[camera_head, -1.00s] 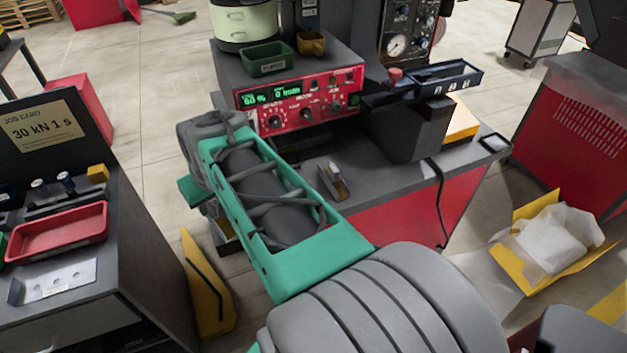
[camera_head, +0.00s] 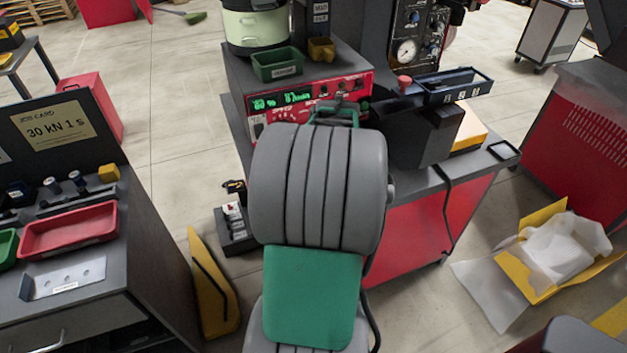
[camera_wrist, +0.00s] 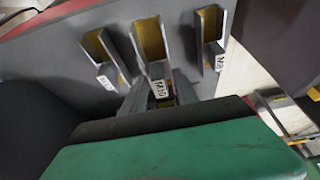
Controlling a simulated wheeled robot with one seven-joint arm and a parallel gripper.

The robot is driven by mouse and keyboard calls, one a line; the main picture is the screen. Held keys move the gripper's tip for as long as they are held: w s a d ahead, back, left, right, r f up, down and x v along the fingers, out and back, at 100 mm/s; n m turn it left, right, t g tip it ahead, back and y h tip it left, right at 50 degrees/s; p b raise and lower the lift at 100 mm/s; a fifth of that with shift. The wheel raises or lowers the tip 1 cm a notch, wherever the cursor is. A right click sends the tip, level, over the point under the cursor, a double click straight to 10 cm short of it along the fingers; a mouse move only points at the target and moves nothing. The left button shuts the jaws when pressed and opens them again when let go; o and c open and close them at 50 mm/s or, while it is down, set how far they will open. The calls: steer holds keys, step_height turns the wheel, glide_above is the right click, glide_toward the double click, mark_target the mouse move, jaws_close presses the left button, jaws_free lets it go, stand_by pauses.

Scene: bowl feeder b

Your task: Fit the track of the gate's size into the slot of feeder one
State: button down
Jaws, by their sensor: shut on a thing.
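In the wrist view three grey channel-shaped tracks with yellow inner faces stand along a grey surface: a left track (camera_wrist: 98,48), a middle track (camera_wrist: 150,40) and a right track (camera_wrist: 210,28). Each bears a small white label; the middle one seems to read M10, the others are unclear. My gripper (camera_wrist: 158,101) is shut at the middle track's labelled near end; its green body covers the lower picture. In the head view my arm hides the fingers and tracks. The feeder unit (camera_head: 335,93) has a red front panel and lit green display. I cannot make out feeder one's slot.
A pale green bowl pot (camera_head: 256,22) and a green bin (camera_head: 277,66) stand on the unit. A dark blue tray (camera_head: 490,84) lies to the right. A left bench holds a red tray (camera_head: 68,232) and a job card (camera_head: 53,121). A yellow box (camera_head: 541,285) lies on the floor.

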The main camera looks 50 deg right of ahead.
steer(key=x, duration=0.2)
steer(key=s+x, duration=0.1)
steer(key=x, duration=0.1)
steer(key=shift+w+d+f+p, duration=0.1)
steer(key=shift+d+f+p, duration=0.2)
steer(key=shift+f+p, duration=0.1)
steer(key=shift+f, duration=0.2)
steer(key=c, duration=0.9)
jaws_free()
